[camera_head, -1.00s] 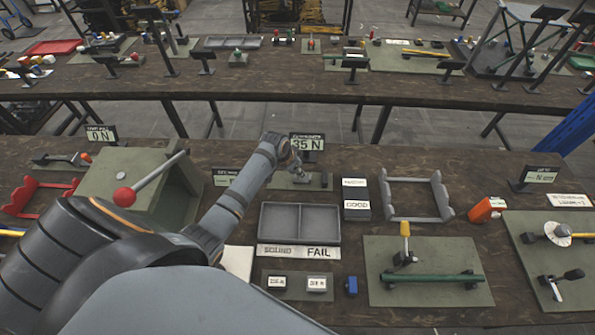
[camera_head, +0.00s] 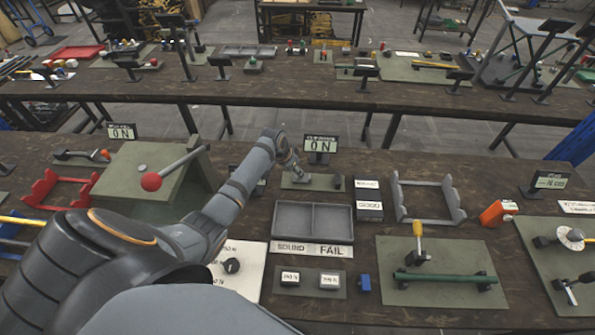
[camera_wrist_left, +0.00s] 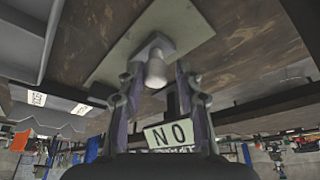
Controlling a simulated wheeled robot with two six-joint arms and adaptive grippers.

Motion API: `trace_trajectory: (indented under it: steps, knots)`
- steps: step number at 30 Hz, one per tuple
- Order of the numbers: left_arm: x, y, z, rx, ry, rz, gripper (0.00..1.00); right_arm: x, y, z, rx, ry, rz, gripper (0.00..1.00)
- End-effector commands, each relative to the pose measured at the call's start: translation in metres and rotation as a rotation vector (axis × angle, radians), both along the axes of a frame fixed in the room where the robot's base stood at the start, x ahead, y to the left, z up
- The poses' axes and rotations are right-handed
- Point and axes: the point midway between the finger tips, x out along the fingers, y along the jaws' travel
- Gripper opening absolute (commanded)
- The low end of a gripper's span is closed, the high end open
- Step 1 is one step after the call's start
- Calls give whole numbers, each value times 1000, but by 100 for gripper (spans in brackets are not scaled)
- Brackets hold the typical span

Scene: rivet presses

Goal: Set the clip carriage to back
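A small grey-green plate (camera_head: 320,184) lies on the near bench, below a display (camera_head: 320,145) reading 0 N. My left gripper (camera_head: 297,176) is low over the plate's left part. In the left wrist view, which is upside down, a pale grey cylinder (camera_wrist_left: 156,68) stands out from a block on the plate (camera_wrist_left: 118,52). It lies between the two spread fingers of my left gripper (camera_wrist_left: 158,82), with a gap visible at the right finger. I take this fitting for the clip carriage; the head view largely hides it. My right gripper is not in view.
A grey two-part tray (camera_head: 312,236) stands in front of the plate, with GOOD block (camera_head: 369,210) and a grey rack (camera_head: 428,215) to its right. A green press with a red-ball lever (camera_head: 151,181) stands left of my arm.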

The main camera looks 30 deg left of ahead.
Motion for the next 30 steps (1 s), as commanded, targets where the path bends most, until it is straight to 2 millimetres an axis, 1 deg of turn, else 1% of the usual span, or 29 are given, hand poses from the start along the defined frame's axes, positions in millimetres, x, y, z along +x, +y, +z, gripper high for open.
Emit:
trace_trajectory:
  steps: [9, 11, 13, 14, 17, 21, 24, 27, 30]
  knots:
    - [0, -1, 0, -4, -1, 0, 46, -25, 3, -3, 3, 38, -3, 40]
    - [0, -1, 2, -3, -2, -1, 46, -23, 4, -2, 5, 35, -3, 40]
    - [-2, 1, 9, -3, -3, 1, 46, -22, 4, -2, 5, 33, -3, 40]
    - [-4, 1, 13, -2, -2, 1, 46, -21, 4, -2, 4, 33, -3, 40]
    - [-12, 4, 34, 1, -5, -1, 46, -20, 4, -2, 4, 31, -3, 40]
    - [-25, 10, 66, 1, -5, -1, 46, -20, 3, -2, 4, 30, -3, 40]
    - [-34, 12, 86, 2, -2, -1, 46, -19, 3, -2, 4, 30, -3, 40]
    - [-39, 15, 100, 0, -2, 0, 46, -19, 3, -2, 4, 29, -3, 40]
    - [-42, 15, 108, -1, -1, 0, 46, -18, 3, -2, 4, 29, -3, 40]
